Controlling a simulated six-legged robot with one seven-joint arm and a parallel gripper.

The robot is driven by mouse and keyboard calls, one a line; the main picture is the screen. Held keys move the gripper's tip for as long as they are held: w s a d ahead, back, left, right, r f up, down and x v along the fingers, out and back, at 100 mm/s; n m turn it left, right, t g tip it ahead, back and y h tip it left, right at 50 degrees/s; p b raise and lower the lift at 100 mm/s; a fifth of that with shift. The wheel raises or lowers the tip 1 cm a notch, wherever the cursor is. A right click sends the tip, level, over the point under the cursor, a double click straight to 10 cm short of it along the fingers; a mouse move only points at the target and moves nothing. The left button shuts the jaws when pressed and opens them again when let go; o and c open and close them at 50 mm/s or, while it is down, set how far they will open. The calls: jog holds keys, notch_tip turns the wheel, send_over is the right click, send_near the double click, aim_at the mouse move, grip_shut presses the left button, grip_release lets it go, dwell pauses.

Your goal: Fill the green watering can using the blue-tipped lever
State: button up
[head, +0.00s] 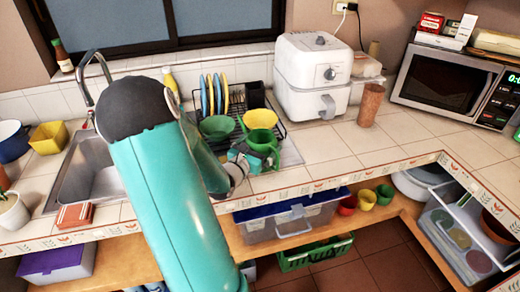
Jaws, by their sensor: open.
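The green watering can (262,137) appears to stand at the front of the dish rack, below a yellow bowl; its lower part is partly covered by my gripper. My gripper (254,163) is open, close to the can's front side. I cannot tell whether it touches the can. The faucet (92,64) rises behind the sink (72,180) at left. My teal arm covers the sink's right part. No blue-tipped lever can be made out.
The dish rack (284,128) holds plates, a green bowl (217,127) and a yellow bowl (261,118). A white air fryer (312,75) and a brown cup (370,104) stand to the right. The counter (330,150) right of the rack is clear. A sponge (74,216) lies before the sink.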

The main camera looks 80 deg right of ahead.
jog(key=shift+s+a+r, duration=0.1)
jog(key=shift+s+r, duration=0.05)
jog(key=shift+s, duration=0.1)
jog(key=shift+w+d+f, duration=0.2)
jog(key=shift+w+d, duration=0.05)
jog(key=shift+d, duration=0.25)
jog(key=shift+s+a+r, duration=0.15)
jog(key=shift+a, duration=0.1)
jog(key=shift+c, duration=0.4)
jog(key=shift+d, duration=0.1)
jog(key=c, duration=0.4)
jog(key=shift+c, duration=1.4)
